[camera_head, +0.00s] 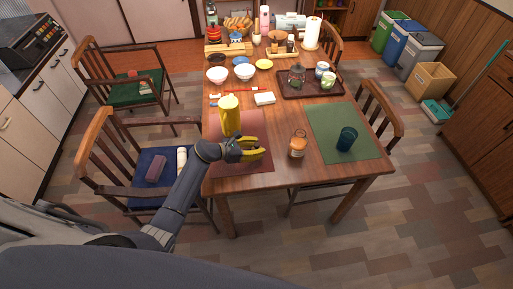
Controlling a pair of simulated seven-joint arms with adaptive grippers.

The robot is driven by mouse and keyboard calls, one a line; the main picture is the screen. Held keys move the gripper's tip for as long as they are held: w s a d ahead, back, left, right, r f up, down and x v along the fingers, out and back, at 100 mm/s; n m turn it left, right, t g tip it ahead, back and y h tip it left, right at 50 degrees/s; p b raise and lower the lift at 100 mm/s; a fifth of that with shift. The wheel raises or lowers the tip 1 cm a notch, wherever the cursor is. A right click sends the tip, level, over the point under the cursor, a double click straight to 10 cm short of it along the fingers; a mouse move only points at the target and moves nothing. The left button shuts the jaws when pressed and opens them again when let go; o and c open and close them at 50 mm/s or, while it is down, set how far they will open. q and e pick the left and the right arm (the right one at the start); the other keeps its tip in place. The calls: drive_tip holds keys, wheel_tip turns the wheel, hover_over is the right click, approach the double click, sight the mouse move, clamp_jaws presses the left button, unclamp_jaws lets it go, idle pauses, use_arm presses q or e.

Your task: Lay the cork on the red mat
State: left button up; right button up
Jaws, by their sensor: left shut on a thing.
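The red mat (228,166) lies on the near left part of the wooden table. My left gripper (261,152) is over the mat, with its yellow fingers pointing right. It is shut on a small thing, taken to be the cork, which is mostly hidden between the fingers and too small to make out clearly. I cannot tell whether it touches the mat. No other cork shows clearly. My right gripper is not in view.
A tall yellow container (229,114) stands at the mat's back, close to my gripper. An orange-filled jar (298,146) stands to the right. Beyond it a dark cup (347,139) stands on a green mat (325,121). A brown tray (285,88) and bowls are farther back.

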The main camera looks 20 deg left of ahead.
use_arm(q)
drive_tip(key=shift+f, duration=0.55)
drive_tip(key=o, duration=0.8)
drive_tip(key=shift+s+a+f, duration=0.1)
drive_tip(key=shift+f, duration=0.05)
drive_tip(key=shift+r, duration=0.5)
drive_tip(key=v, duration=1.2)
drive_tip(key=shift+r, duration=0.3)
